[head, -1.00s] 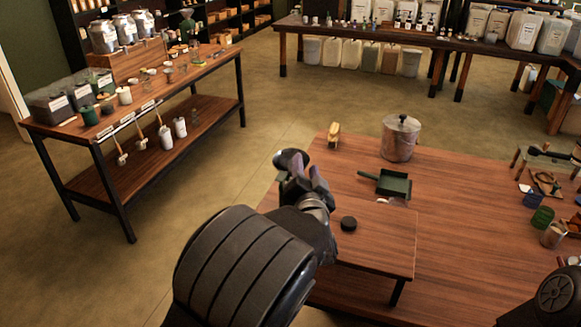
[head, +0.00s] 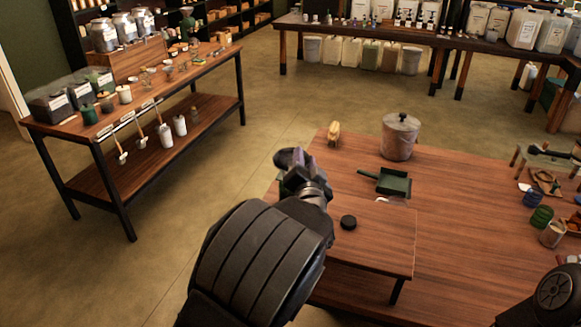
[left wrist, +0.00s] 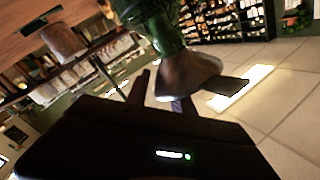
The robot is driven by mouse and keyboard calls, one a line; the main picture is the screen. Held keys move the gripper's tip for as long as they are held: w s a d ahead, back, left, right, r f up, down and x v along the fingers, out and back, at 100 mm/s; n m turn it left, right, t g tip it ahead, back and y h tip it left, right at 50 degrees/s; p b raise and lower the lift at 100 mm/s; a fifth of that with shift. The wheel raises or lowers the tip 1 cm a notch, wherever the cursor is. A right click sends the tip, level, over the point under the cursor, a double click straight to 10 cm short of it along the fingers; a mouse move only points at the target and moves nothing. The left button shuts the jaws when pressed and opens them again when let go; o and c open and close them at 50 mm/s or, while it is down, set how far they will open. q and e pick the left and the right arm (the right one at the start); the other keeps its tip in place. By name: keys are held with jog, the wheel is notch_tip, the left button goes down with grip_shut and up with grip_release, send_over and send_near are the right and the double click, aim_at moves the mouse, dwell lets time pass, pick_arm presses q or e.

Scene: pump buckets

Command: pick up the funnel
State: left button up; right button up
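In the left wrist view, a brownish funnel-like piece with a pale rim (left wrist: 190,72) sits against a green glassy body (left wrist: 163,30). I take this piece to be the funnel. In the head view it seems to be the dark rounded shape (head: 288,157) just past my left fingertips, at the table's left corner. My left gripper (head: 302,170) is right at it. In the wrist view its two dark fingers (left wrist: 160,92) lie beside and partly behind the rim. I cannot tell whether they clamp it. My right gripper is out of view.
A raised board (head: 385,250) is right of my left arm. Floor lies left.

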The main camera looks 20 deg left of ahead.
pick_arm(q)
jog(key=shift+s, duration=0.1)
grip_shut()
dwell(0.3)
notch_tip(320, 180, up, 18)
jog(key=p, duration=0.1)
jog(key=shift+p, duration=0.4)
jog(key=shift+f, duration=0.1)
dwell(0.4)
